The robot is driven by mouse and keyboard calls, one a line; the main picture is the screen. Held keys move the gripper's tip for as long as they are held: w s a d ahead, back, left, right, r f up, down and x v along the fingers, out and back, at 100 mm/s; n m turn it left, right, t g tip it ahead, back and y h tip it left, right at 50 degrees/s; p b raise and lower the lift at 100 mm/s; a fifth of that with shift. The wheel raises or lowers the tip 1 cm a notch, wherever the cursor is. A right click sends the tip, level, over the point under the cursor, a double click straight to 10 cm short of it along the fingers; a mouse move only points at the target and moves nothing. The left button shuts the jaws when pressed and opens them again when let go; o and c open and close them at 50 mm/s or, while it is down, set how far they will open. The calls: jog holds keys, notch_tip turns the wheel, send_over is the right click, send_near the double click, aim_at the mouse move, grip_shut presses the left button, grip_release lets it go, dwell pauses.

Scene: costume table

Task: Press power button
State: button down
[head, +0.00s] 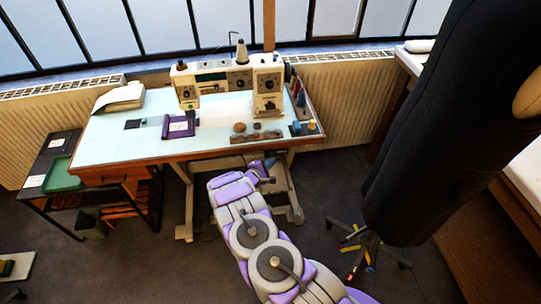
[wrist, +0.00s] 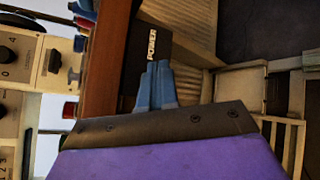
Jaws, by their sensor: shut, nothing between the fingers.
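A dark panel with white POWER lettering (wrist: 152,44) shows in the wrist view, beside the brown table edge. My gripper's blue-grey fingers (wrist: 158,66) are shut together and empty. In the picture their tips lie at the panel's lower edge, close to the lettering; I cannot tell whether they touch it. No button can be made out, and the fingers hide part of the panel. In the head view my gripper (head: 269,164) is just in front of the table's front edge, right of its middle. The panel cannot be made out there.
The sewing table (head: 135,120) carries a cream sewing machine (head: 215,76), a purple item (head: 180,126) and small things at its right end. A black dress form (head: 430,120) stands to the right. A ribbed radiator (head: 345,90) is behind.

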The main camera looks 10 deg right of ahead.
jog(key=shift+w, duration=0.15)
jog(key=shift+w+b, duration=0.25)
jog(key=shift+b, duration=0.05)
jog(key=shift+w, duration=0.45)
dwell(0.7)
jog(key=shift+s, duration=0.1)
jog(key=shift+s+r, duration=0.1)
jog(key=shift+s, duration=0.7)
jog(key=s+p, duration=0.1)
jog(key=s, duration=0.5)
jog(key=shift+p, duration=0.35)
